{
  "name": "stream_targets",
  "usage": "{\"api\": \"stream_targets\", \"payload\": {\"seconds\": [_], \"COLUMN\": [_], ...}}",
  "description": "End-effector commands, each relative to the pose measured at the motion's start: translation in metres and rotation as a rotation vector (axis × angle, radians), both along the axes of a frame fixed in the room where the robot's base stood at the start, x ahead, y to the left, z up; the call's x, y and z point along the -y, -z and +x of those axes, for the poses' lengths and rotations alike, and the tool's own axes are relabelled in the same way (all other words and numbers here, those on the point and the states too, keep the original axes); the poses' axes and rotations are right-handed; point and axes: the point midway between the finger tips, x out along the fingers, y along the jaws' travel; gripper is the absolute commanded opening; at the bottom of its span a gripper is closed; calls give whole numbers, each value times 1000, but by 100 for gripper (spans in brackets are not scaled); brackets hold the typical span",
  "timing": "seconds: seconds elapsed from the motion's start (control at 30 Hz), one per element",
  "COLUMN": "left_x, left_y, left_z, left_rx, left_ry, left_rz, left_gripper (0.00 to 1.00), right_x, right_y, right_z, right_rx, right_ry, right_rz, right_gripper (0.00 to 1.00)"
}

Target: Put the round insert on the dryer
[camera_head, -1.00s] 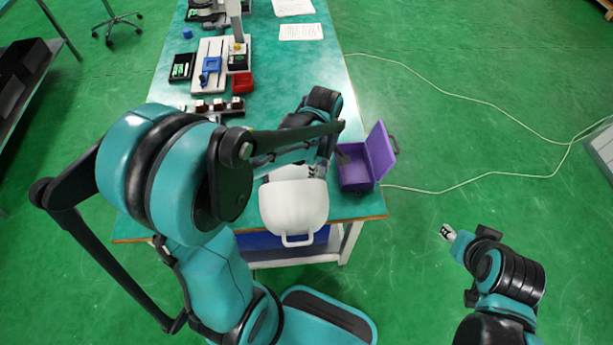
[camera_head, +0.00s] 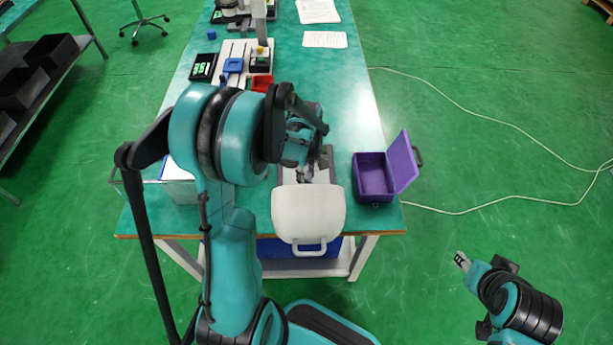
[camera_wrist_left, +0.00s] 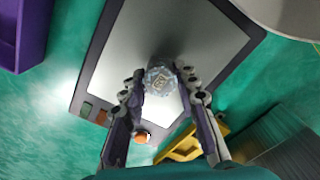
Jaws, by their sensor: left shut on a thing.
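My left gripper (camera_wrist_left: 162,95) is shut on the round insert (camera_wrist_left: 160,80), a small clear, faceted disc between its fingertips. The insert is over the grey plate of the dryer (camera_wrist_left: 140,38), a flat dark-framed device with a green and an orange button on its edge. I cannot tell whether the insert touches the plate. In the head view my left gripper (camera_head: 305,175) is over the table's near part and the insert is too small to make out. My right gripper (camera_head: 462,262) is away from the table over the floor; its jaws are too small to judge.
A white rounded thing with a handle (camera_head: 308,210) stands at the table's near edge. An open purple box (camera_head: 374,178) is to its right. A yellow thing (camera_wrist_left: 185,147) and a clear-walled box (camera_wrist_left: 285,150) are near the dryer. Fixtures stand farther back on the table (camera_head: 350,110).

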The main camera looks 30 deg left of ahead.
Motion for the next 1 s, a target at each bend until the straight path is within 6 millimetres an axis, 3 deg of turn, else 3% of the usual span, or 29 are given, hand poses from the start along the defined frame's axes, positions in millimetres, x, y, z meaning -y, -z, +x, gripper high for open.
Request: {"api": "stream_targets", "payload": {"seconds": [0.33,0.37,0.43,0.77,0.87,1.0], "left_x": [0,0,0,0,0,0], "left_y": [4,4,3,1,-7,-34], "left_z": [0,0,0,0,0,-1], "left_rx": [0,0,0,0,0,0], "left_ry": [0,0,0,0,0,0], "left_rz": [0,0,0,0,0,0], "left_gripper": [0,33,51,51,51,51], "right_x": [0,0,0,0,0,0], "right_y": [3,3,2,1,-4,-15], "right_z": [0,0,0,0,0,0], "right_rx": [0,0,0,0,0,0], "right_ry": [0,0,0,0,0,0], "right_rz": [0,0,0,0,0,0], "right_gripper": [40,40,40,40,40,40]}}
